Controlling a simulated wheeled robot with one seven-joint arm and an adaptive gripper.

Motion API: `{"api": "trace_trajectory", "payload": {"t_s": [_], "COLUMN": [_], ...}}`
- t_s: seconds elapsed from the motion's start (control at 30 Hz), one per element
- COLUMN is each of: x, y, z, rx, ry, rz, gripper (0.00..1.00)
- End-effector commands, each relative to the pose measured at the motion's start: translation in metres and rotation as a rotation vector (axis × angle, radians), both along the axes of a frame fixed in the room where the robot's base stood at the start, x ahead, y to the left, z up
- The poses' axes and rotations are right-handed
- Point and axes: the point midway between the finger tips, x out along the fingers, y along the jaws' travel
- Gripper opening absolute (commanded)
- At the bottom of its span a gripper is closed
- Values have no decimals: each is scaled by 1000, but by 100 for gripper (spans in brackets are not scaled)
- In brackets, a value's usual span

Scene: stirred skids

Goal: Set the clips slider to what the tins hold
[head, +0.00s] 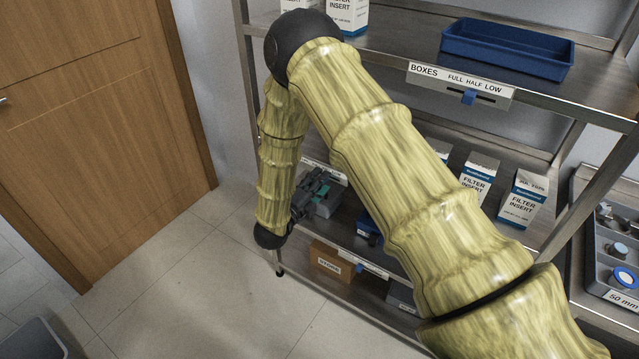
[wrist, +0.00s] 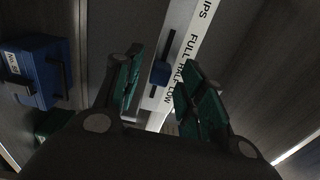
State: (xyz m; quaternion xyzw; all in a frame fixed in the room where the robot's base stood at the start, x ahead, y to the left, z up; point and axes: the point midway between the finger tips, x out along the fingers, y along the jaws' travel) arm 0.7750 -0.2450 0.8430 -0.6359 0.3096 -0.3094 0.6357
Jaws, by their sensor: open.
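In the wrist view a white strip (wrist: 194,22) ends in "IPS" and carries the words FULL, HALF and LOW. Its blue slider knob (wrist: 160,73) sits in a dark slot, about level with HALF. My gripper (wrist: 161,65) is open, with one green-padded finger on each side of the knob in the picture; I cannot tell whether either touches it. In the head view my gripper (head: 318,187) is at the middle shelf's left end, by a partly covered white strip (head: 327,169). I cannot make out any tins or what they hold.
A BOXES strip (head: 458,84) with its own blue knob is on the upper shelf edge, below a blue tray (head: 508,48). Filter boxes (head: 522,198) stand lower. A carton (head: 331,262) is on the bottom shelf. A blue box (wrist: 36,70) is left in the wrist view.

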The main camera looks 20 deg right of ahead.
Motion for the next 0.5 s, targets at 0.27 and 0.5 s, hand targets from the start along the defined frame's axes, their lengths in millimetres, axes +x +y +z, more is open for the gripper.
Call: {"api": "trace_trajectory", "payload": {"t_s": [0.27, 0.5], "x": [-20, -47], "y": [24, 58], "z": [0, 0], "rx": [1, 0], "ry": [2, 1], "rz": [1, 0], "gripper": [40, 40]}}
